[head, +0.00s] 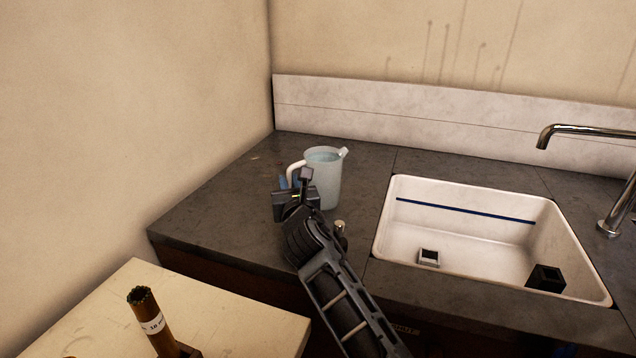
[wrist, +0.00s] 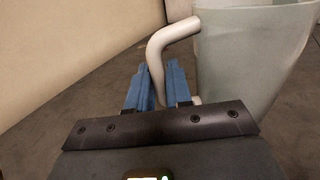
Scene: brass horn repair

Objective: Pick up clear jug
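The clear jug (head: 328,187) is pale, see-through and bluish, with a white handle on its left and a small spout at the upper right. It stands upright on the dark counter near the back corner. My gripper (head: 291,182) is at the handle side, in front and to the left of the jug. In the wrist view, the two blue fingers of my gripper (wrist: 160,88) sit close on either side of the lower handle, which fills the narrow gap between them. The jug's body (wrist: 250,60) is to the right of the fingers. Its base is partly hidden.
A white sink (head: 470,235) with a small pale block and a black block in it lies right of the jug. A chrome tap (head: 600,135) stands at the far right. A cream table (head: 230,310) with a brown cylinder (head: 150,315) is at front left. The counter left of the jug is clear.

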